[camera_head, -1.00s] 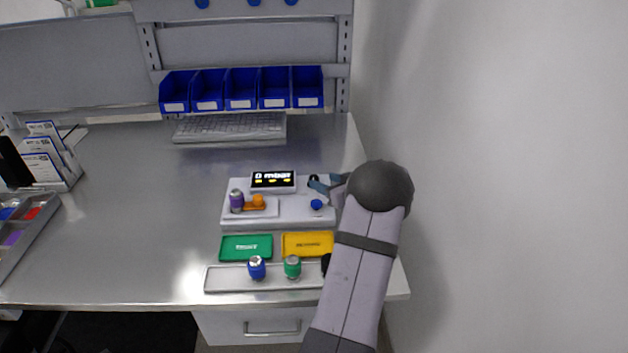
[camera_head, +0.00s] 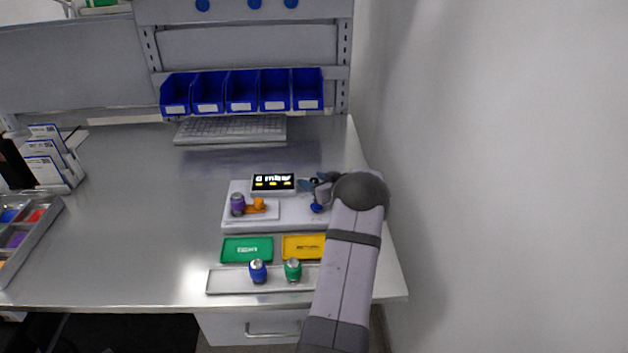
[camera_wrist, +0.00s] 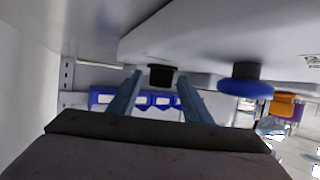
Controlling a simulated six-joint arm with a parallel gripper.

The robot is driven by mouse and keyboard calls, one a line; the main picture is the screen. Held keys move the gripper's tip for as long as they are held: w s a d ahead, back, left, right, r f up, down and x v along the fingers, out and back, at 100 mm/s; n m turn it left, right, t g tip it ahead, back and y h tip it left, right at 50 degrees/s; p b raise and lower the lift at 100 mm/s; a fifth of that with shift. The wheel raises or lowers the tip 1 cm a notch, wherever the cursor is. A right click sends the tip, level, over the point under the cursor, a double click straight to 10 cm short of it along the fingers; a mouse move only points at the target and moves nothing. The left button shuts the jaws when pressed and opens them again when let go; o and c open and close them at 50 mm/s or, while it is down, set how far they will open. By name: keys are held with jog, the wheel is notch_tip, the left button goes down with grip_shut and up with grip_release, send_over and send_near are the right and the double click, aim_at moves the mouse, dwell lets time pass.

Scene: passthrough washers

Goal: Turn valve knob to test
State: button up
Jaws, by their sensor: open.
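The grey-white test unit (camera_head: 290,214) stands on the bench with a small display (camera_head: 273,182) at its back. A black knob (camera_wrist: 161,75) on the unit lies between the two spread finger tips in the wrist view, with a gap on each side. A blue round knob (camera_head: 316,208) is on the unit's right part; it also shows in the wrist view (camera_wrist: 245,80), to the right of the fingers. I cannot tell from labels which knob is the valve knob. My gripper (camera_wrist: 158,80) is open and empty, over the unit's right end; my wrist partly covers this area in the head view.
A purple part (camera_head: 237,204) and an orange piece (camera_head: 258,204) sit on the unit's left. Green (camera_head: 246,259) and yellow (camera_head: 301,240) trays lie in front, with a grey tray (camera_head: 225,281) holding blue and green parts nearer.

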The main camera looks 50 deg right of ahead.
jog(key=shift+c, duration=0.3)
jog(key=c, duration=1)
jog(key=shift+f+m+h+b, duration=0.1)
jog(key=shift+m+h+b, duration=0.3)
jog(key=shift+b, duration=0.35)
jog(key=shift+f+m+g+h+b, duration=0.1)
jog(key=shift+m+g+h+b, duration=0.35)
jog(key=shift+b, duration=0.25)
jog(key=m+g+h+b, duration=0.1)
jog(key=m+h+b, duration=0.1)
jog(key=b, duration=0.3)
jog(key=shift+f, duration=0.1)
jog(key=shift+h+b, duration=0.25)
jog(key=shift+b, duration=0.35)
jog(key=m+g+h+b, duration=0.1)
jog(key=b, duration=0.2)
jog(key=shift+b, duration=0.4)
jog(key=b, duration=0.2)
jog(key=m+b, duration=0.1)
jog(key=b, duration=0.1)
jog(key=shift+r+g+h, duration=0.25)
jog(key=shift+g+h, duration=0.05)
jog(key=shift+g, duration=0.05)
